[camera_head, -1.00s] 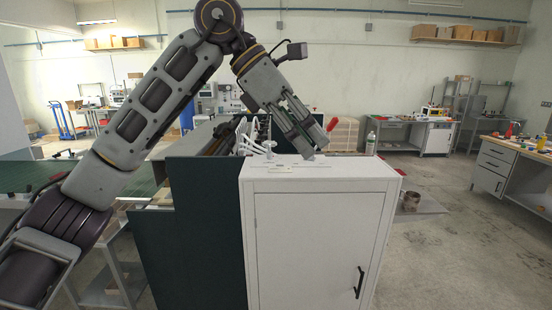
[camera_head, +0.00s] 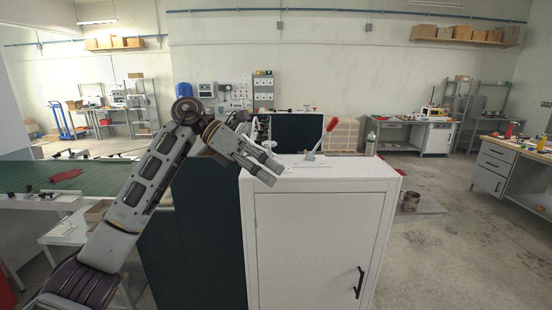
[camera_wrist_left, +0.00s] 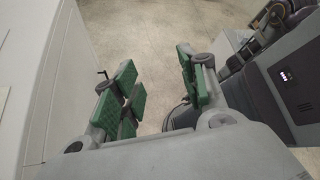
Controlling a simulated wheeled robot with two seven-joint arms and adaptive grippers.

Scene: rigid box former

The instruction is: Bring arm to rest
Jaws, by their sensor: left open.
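My left arm comes in from the left in the head view, bent at its elbow. Its gripper (camera_head: 273,173) is at the left edge of the white cabinet's (camera_head: 315,235) top, pointing down to the right. The left wrist view shows the gripper (camera_wrist_left: 158,82) open, with green-padded fingers apart and only floor visible between them. It holds nothing. The cabinet's white side stands to the left in that view. A lever with a red handle (camera_head: 331,124) stands tilted on the cabinet top, apart from the gripper. My right gripper is in neither view.
A dark green panel (camera_head: 205,225) adjoins the cabinet's left side. A green work surface (camera_head: 100,174) lies at the left.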

